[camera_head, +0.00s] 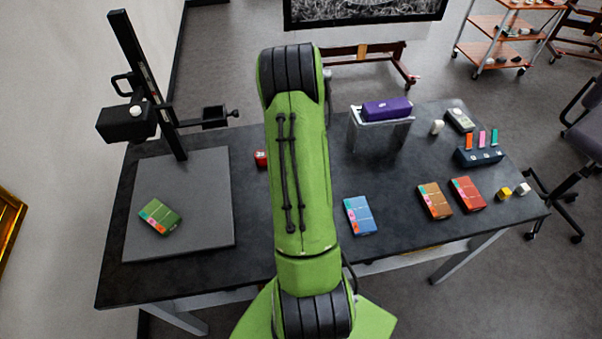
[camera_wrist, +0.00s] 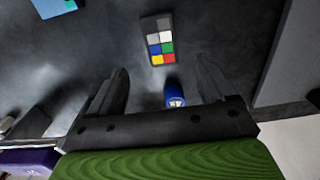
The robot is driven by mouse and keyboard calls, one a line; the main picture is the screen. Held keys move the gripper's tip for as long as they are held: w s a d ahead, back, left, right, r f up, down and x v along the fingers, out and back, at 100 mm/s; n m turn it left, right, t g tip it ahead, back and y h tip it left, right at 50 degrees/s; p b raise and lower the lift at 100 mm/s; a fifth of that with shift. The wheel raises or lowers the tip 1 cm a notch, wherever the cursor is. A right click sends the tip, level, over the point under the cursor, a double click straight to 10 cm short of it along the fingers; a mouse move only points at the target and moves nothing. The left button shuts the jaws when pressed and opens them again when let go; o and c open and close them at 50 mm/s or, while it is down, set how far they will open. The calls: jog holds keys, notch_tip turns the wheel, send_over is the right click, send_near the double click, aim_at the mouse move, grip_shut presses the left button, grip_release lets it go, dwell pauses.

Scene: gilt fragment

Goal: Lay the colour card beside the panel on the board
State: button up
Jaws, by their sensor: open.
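The colour card (camera_wrist: 158,40) lies flat on the dark table in the wrist view, with grey, white, blue, green, yellow and red patches. It is hidden behind my arm in the head view. My gripper (camera_wrist: 162,66) is open and empty, its fingers apart above the table; the card shows just beyond and between the fingertips. The grey board (camera_head: 215,190) lies on the table's left part, and its edge shows in the wrist view (camera_wrist: 294,60). A green panel with coloured patches (camera_head: 160,217) lies tilted on the board's lower left. My arm hides the gripper in the head view.
A blue item (camera_wrist: 175,96) stands between the finger bases in the wrist view. A black stand (camera_head: 145,85) rises at the board's back. A small red item (camera_head: 261,158) sits by its right edge. Blue (camera_head: 360,215), brown (camera_head: 434,200) and red (camera_head: 467,194) blocks lie right of my arm.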

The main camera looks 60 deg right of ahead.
jog(key=shift+r, duration=0.65)
